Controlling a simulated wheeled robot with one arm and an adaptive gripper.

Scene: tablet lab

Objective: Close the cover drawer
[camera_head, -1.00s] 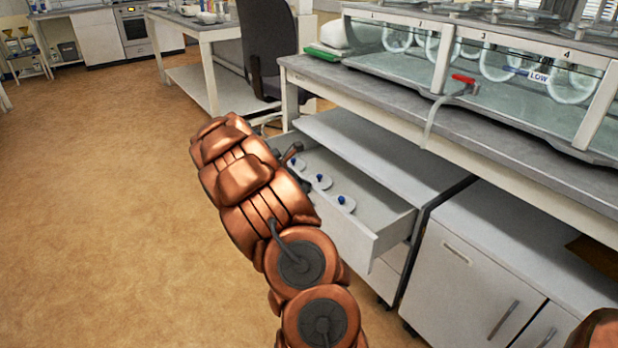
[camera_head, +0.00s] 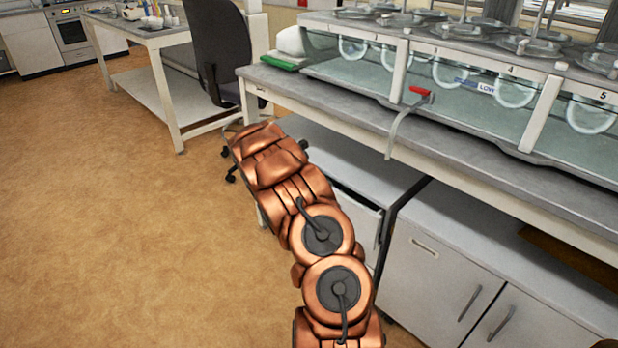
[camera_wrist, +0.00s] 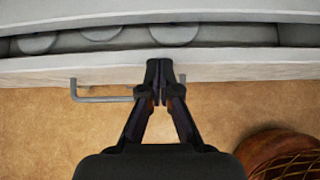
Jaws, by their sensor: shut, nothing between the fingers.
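The cover drawer (camera_head: 367,222) is in the cabinet under the bench, partly open, and mostly hidden by my arm in the head view. In the wrist view its pale front (camera_wrist: 235,62) runs across the picture. Several white round covers (camera_wrist: 100,31) lie in the narrow visible strip of its inside. A grey bar handle (camera_wrist: 103,98) sticks out from the front, left of my gripper (camera_wrist: 160,68). My gripper is shut and empty, with its fingertips at the drawer front. I cannot tell whether they touch it. My arm hides the gripper in the head view.
A white cabinet (camera_head: 438,270) stands right of the drawer unit. The bench (camera_head: 335,100) above carries a glass water bath (camera_head: 455,95) with a red-handled tap (camera_head: 419,91). A dark chair (camera_head: 222,50) stands behind. The floor (camera_head: 110,220) at left is clear.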

